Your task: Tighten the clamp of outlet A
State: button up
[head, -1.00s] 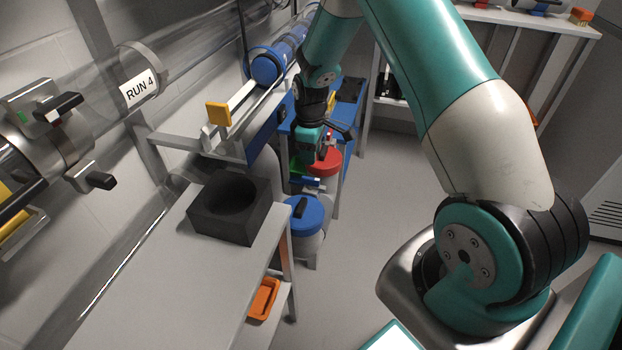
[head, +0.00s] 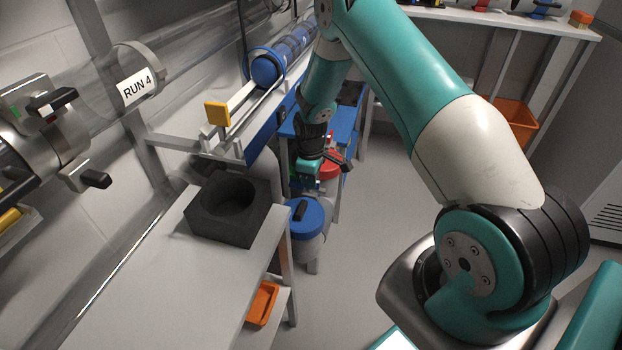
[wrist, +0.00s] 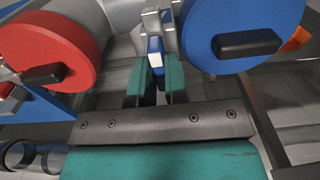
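A small lever with a blue and white end (wrist: 155,46) shows in the wrist view, beside a metal fitting between the two round caps. My gripper (wrist: 158,72) points at it with its two teal fingers apart, one on each side of the lever's near end. I cannot tell whether they touch it. In the head view my gripper (head: 308,178) is low, between the red-capped container (head: 330,162) and the blue-capped container (head: 303,214), and it hides the lever. No outlet A label is readable, so I cannot confirm which clamp this is.
In the wrist view a red cap (wrist: 45,50) is close on the left and a blue cap (wrist: 235,25) close on the right, each with a black handle. A grey bench with a black block (head: 228,232) stands left in the head view.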

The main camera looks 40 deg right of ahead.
grip_shut()
jog(key=m+p, duration=0.1)
jog(key=m, duration=0.2)
jog(key=shift+r+m+p, duration=0.1)
jog(key=shift+m+p, duration=0.2)
jog(key=shift+m, duration=0.1)
jog(key=m+p, duration=0.1)
jog(key=m, duration=0.4)
jog(key=shift+m, duration=0.3)
jog(key=m+p, duration=0.1)
jog(key=m, duration=0.3)
jog(key=shift+w, duration=0.1)
jog(key=shift+m+p, duration=0.4)
jog(key=shift+m, duration=1.9)
jog(key=o, duration=0.6)
grip_release()
jog(key=shift+o, duration=0.2)
